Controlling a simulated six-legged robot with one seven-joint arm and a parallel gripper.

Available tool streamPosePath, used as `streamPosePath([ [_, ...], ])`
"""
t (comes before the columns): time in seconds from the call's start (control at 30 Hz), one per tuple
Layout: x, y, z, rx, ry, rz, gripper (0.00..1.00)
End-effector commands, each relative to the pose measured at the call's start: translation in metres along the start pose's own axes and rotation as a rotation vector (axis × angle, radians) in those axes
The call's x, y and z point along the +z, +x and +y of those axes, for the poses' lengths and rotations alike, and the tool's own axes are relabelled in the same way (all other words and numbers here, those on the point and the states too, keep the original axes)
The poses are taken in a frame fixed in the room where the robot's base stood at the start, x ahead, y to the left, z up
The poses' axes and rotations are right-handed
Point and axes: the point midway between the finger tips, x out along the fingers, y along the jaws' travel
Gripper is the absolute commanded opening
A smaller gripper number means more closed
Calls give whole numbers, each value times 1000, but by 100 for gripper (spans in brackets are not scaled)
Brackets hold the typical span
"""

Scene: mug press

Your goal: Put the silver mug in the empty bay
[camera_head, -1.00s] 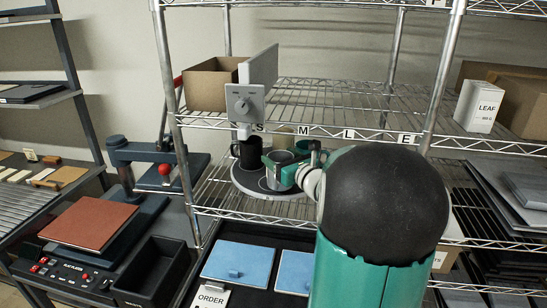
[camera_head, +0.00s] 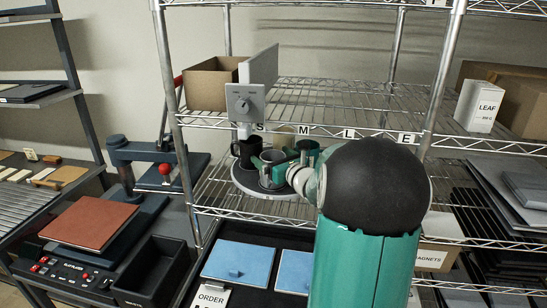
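The silver mug (camera_head: 276,157) is in the head view, at the front of a round grey turntable (camera_head: 242,183) on the middle wire shelf. My gripper (camera_head: 266,172) is at the mug, with teal finger parts against or just in front of it. My wrist comes in from the right and hides part of the mug. Whether the fingers are clamped on it is too small to tell. A black mug (camera_head: 247,153) stands behind left, a green mug (camera_head: 309,149) behind right, and a cream mug (camera_head: 284,138) at the back. The empty bay cannot be made out clearly.
A grey dial box (camera_head: 245,103) hangs at the shelf edge above the turntable. A shelf post (camera_head: 175,120) stands at left. A press with a red knob (camera_head: 165,169) is further left. A dark tray with blue pads (camera_head: 238,262) lies below.

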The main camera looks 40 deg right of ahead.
Motion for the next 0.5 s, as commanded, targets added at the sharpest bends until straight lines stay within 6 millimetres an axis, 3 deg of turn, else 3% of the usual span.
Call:
streamPosePath([
  [0.27, 4, -5, -1, -2, -2, 0, 92],
  [0.5, 4, -48, -1, -2, -2, 1, 92],
])
